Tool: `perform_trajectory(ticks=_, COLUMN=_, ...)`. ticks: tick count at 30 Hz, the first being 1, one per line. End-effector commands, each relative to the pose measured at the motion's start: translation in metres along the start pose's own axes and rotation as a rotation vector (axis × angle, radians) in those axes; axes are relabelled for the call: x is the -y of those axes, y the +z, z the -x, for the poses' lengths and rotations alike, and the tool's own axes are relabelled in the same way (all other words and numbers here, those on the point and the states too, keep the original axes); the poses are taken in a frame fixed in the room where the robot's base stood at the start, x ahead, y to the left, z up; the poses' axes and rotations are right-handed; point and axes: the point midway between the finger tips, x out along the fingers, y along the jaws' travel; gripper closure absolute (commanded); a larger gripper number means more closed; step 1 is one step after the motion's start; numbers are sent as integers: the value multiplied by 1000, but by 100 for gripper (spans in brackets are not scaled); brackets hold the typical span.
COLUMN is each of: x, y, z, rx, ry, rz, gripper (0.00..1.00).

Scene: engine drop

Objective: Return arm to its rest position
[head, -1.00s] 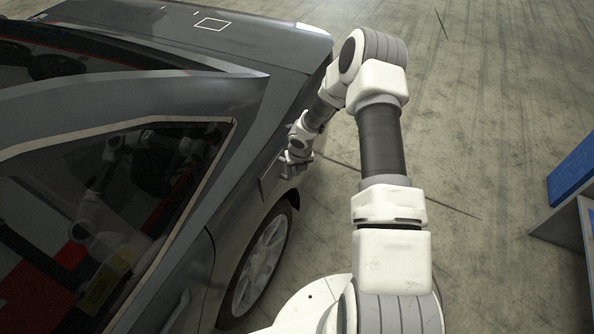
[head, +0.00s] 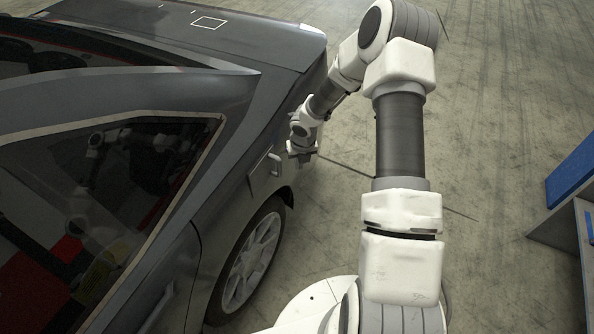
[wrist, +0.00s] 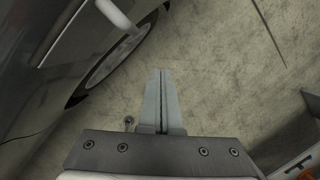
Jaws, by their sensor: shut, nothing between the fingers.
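My gripper (head: 301,156) hangs beside the dark grey car (head: 200,85), near its rear side panel. In the wrist view the two fingers (wrist: 162,73) lie together, shut, with nothing between them. They point over the concrete floor. My arm rises from my white base and bends down towards the car's side. In the head view a small flap with a light handle (head: 274,165) shows on the car's side panel, just left of my gripper. A light grey bar-shaped part (wrist: 113,13) shows at the top of the wrist view, apart from the fingers.
The car's rear wheel (head: 250,262) is below the flap and also shows in the wrist view (wrist: 112,55). A bench or cabinet with a blue top (head: 572,172) stands at the right edge. The floor (head: 490,110) between them is clear.

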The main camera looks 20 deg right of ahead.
Motion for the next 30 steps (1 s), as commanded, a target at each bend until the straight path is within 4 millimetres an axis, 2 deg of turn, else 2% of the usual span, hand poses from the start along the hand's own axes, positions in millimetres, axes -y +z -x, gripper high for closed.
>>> perform_trajectory(ticks=1, x=3, y=1, z=11, rx=2, ry=-1, rz=-4, gripper=100)
perform_trajectory(ticks=6, x=6, y=2, z=31, rx=0, ry=-1, rz=-2, gripper=100)
perform_trajectory(ticks=16, x=6, y=2, z=39, rx=0, ry=-4, rz=-6, gripper=100)
perform_trajectory(ticks=19, x=8, y=4, z=51, rx=5, ry=-23, rz=-57, gripper=100)
perform_trajectory(ticks=23, x=15, y=9, z=87, rx=25, ry=-78, rz=-224, gripper=100)
perform_trajectory(ticks=30, x=24, y=5, z=176, rx=110, ry=-176, rz=-685, gripper=100)
